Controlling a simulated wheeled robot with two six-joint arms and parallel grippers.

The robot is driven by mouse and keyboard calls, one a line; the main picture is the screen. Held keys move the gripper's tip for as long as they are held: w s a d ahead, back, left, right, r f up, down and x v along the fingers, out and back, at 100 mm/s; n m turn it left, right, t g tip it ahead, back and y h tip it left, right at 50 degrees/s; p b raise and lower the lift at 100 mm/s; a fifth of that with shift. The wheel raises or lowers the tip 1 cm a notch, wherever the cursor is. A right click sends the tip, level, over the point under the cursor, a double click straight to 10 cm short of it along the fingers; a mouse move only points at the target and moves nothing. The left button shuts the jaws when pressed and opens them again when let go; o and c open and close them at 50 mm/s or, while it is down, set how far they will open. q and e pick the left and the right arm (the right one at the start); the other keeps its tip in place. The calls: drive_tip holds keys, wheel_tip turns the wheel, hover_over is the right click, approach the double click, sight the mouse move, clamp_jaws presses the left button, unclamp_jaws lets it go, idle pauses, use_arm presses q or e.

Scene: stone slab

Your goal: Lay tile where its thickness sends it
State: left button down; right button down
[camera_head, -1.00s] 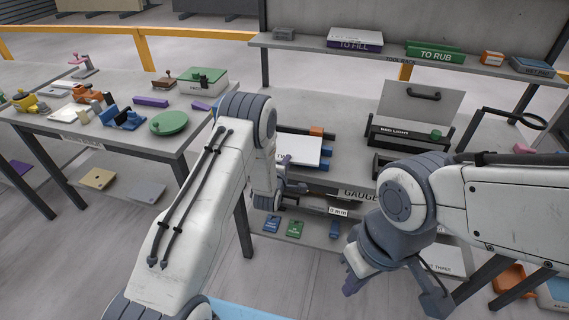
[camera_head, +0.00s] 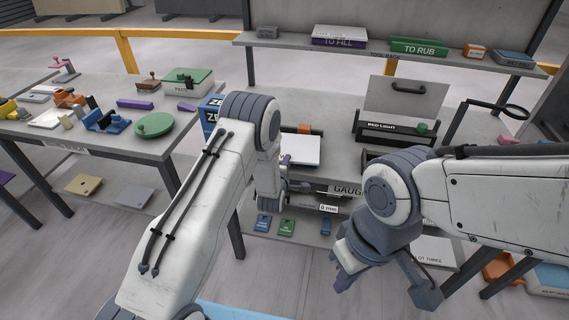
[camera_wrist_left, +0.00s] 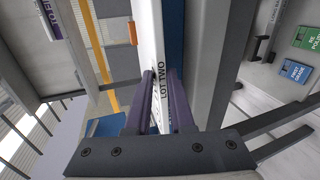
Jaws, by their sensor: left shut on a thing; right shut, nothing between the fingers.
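My left gripper (camera_head: 295,188) is shut on a white tile (camera_head: 300,148), at the front of the bench beside the gauge (camera_head: 328,208). The left wrist view shows the purple fingers (camera_wrist_left: 160,100) on either side of the tile's edge (camera_wrist_left: 149,35), which is lettered LOT TWO. Much of the grip is hidden behind my arm in the head view. The gauge has a small display, too blurred to read surely. My right gripper (camera_head: 344,280) is shut and empty, pointing down in front of the bench. A white slab (camera_head: 432,250) lettered THREE lies low behind it.
Blue (camera_head: 263,224) and green (camera_head: 287,227) tags sit below the bench; in the wrist view they read FIRST GRADE and RE-POLISH. TO FILL (camera_head: 338,42) and TO RUB (camera_head: 418,47) boxes stand on the shelf. A cluttered table (camera_head: 120,143) is left.

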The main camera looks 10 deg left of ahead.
use_arm(q)
drive_tip(key=shift+d, duration=1.4)
drive_tip(key=c, duration=0.7)
unclamp_jaws()
drive_tip(key=shift+s, duration=0.1)
